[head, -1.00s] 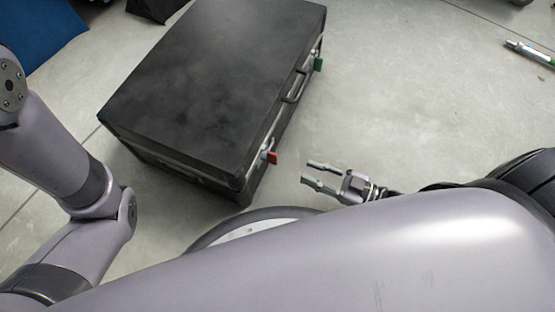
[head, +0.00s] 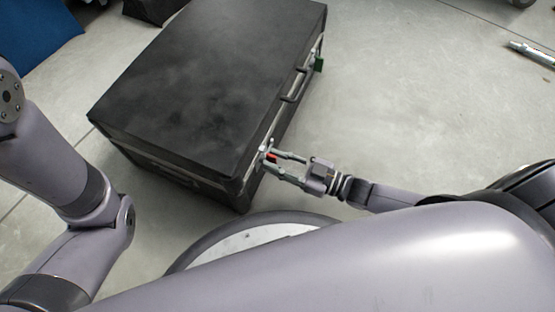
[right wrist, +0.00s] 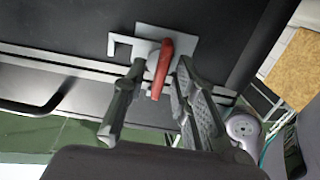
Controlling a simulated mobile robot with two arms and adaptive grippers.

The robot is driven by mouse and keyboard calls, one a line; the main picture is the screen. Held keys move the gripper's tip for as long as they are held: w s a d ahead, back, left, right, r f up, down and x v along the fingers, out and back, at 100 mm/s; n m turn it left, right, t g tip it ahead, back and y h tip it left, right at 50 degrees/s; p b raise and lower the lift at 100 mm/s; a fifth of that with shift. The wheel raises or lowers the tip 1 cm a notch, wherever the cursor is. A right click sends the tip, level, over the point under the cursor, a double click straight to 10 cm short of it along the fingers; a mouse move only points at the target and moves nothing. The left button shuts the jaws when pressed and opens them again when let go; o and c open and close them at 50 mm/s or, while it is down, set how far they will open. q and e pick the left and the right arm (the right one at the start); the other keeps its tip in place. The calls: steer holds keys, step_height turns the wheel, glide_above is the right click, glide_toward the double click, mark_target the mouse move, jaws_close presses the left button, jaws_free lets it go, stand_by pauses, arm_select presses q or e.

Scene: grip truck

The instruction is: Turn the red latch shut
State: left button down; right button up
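The black case (head: 215,85) lies on the floor with its lid closed. The red latch (head: 272,157) is on its near right side, close to the front corner. In the right wrist view the red latch (right wrist: 163,68) stands roughly upright on a grey metal plate (right wrist: 183,42). My right gripper (head: 272,162) is at the latch; in the right wrist view its open fingers (right wrist: 157,80) are on either side of the red latch, with a small gap. The left gripper is out of view.
A black handle (head: 295,86) and a green latch (head: 318,64) are farther along the same side of the case. The floor right of the case is clear.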

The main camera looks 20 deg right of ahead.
jaws_close()
